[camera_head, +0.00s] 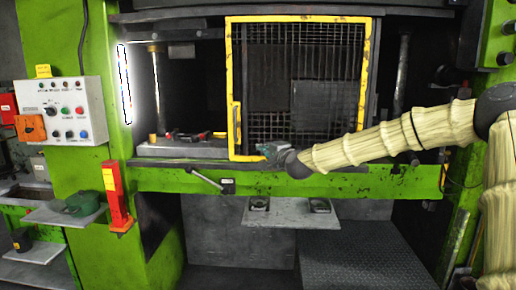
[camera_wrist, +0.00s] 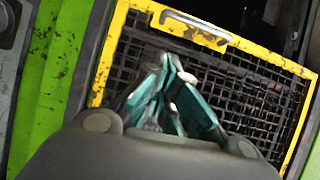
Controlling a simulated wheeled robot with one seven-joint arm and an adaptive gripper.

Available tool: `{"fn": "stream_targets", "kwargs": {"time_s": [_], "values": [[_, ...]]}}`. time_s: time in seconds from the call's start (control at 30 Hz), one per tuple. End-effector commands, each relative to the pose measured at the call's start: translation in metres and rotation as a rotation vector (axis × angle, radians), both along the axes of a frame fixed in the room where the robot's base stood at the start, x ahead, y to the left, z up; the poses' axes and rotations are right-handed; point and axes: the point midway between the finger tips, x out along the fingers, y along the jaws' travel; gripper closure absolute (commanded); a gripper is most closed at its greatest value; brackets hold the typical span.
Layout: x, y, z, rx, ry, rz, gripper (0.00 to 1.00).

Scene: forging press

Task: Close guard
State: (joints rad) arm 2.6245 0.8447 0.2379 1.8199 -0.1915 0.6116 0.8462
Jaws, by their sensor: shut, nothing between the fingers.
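The guard (camera_head: 231,60) is a yellow-framed black mesh panel on the front of the green press. It covers the middle and right of the press opening, and the left part is uncovered. A handle (camera_head: 238,125) is on its left upright. In the wrist view the yellow frame (camera_wrist: 110,50) and a grey bar handle (camera_wrist: 195,24) show beyond my fingers. My gripper (camera_head: 270,149) is in front of the guard's lower part, right of the handle. In the wrist view its teal fingers (camera_wrist: 172,62) are closed together, empty, pointing toward the handle and apart from it in the picture.
Red and dark items (camera_head: 188,136) lie on the grey bed (camera_head: 180,149) in the uncovered left part. A lever (camera_head: 206,180) sticks out below the sill. A grey shelf (camera_head: 290,213) juts out lower down. A control panel (camera_head: 62,108) and a red post (camera_head: 117,195) are at left.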

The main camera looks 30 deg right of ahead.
Motion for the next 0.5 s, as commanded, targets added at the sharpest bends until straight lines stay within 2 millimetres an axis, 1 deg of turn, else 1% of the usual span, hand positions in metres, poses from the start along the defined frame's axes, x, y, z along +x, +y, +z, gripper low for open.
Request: {"fn": "stream_targets", "kwargs": {"time_s": [0.5], "values": [[0.058, 0.001, -0.001, -0.001, 0.002, 0.003, 1.0]]}}
